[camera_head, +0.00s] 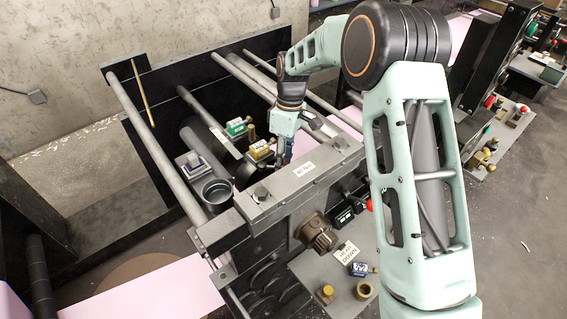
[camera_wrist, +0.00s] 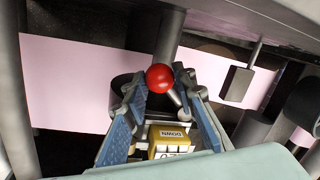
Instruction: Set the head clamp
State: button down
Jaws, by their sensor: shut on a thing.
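In the wrist view a red ball knob (camera_wrist: 160,77) on a short metal lever sits between the fingertips of my gripper (camera_wrist: 163,90). The fingers are shut on this lever at the knob. Below it is a yellow block (camera_wrist: 172,144) with a white label reading DOWN. In the head view my gripper (camera_head: 286,152) reaches down behind the grey crossbar, beside the yellow block (camera_head: 262,149). The knob in my grip is hidden there by the gripper and arm. I cannot make out the clamp itself clearly.
A green block (camera_head: 237,127) stands left of the yellow one. The labelled grey crossbar (camera_head: 300,185) lies close in front of my gripper. Dark rollers and a pink web (camera_head: 150,290) surround it.

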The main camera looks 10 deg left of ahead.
jog(key=w+n, duration=0.1)
jog(key=n, duration=0.1)
jog(key=w+n, duration=0.1)
jog(key=n, duration=0.1)
jog(key=shift+a+h, duration=0.35)
jog(key=shift+h, duration=0.05)
jog(key=c, duration=1.6)
grip_release()
jog(key=shift+r, duration=0.1)
jog(key=v, duration=1.1)
jog(key=shift+r, duration=0.4)
